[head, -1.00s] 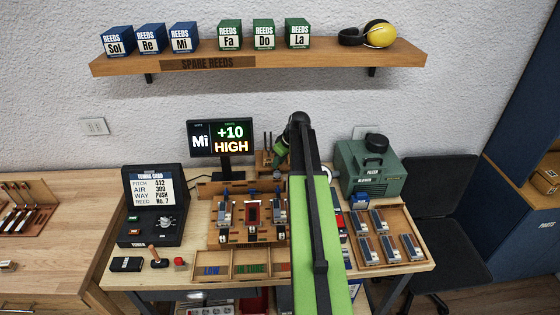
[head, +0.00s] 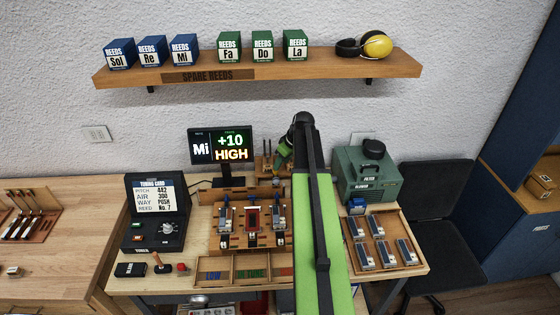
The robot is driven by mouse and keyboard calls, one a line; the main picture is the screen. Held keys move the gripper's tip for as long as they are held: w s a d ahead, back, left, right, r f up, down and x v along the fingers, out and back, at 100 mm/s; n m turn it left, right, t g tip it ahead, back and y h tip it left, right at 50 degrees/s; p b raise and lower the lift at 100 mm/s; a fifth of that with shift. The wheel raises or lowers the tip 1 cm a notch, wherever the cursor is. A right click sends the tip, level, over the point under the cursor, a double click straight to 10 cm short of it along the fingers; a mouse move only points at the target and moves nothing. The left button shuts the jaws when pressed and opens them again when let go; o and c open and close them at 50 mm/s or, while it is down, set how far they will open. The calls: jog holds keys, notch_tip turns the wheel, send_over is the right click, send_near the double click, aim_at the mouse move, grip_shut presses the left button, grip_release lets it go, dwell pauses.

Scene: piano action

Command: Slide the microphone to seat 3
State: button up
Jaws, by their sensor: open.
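My green and black arm rises from the bottom and bends at a dark elbow over the bench. The part beyond the elbow is mostly hidden behind the upper arm, and my jaws cannot be made out. A wooden rack (head: 238,240) stands mid-bench, left of my arm. It carries a metal reed piece on the left (head: 225,218), a dark red framed piece in the middle (head: 252,217) and another metal piece on the right (head: 278,216). I cannot pick out the microphone or a numbered seat with certainty.
A screen (head: 221,145) reads Mi +10 HIGH. The tuner (head: 155,215) stands left, a green blower (head: 365,178) right. A tray (head: 408,264) of reed plates lies right of my arm. Sorting bins (head: 243,269) lie in front. A shelf (head: 330,68) hangs above.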

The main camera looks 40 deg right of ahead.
jog(key=p+v, duration=0.9)
jog(key=v, duration=0.3)
jog(key=w+a+f+n+b, duration=0.25)
jog(key=a+f+b, duration=0.25)
jog(key=a, duration=0.6)
jog(key=w+a+f+n+g+y+b, duration=0.1)
jog(key=w+a+f+b, duration=0.3)
jog(key=a, duration=0.6)
jog(key=w+a+f+n+b, duration=0.1)
jog(key=a+f+b, duration=0.45)
jog(key=a, duration=0.55)
jog(key=s+a+f+g+b, duration=0.1)
jog(key=s+a+f+b, duration=0.2)
jog(key=a, duration=0.4)
jog(key=s+a+f+g+b, duration=0.1)
jog(key=s+a+f+b, duration=0.1)
jog(key=s+a+f, duration=0.3)
jog(key=s+m, duration=0.1)
jog(key=m, duration=0.1)
jog(key=s+r+m+g+h, duration=0.1)
jog(key=m, duration=0.1)
jog(key=s+m+p, duration=0.1)
jog(key=m, duration=0.1)
jog(key=shift+s+d+r+m+h, duration=0.2)
jog(key=shift+s+r+m+h, duration=0.05)
jog(key=shift+s+r+h, duration=0.15)
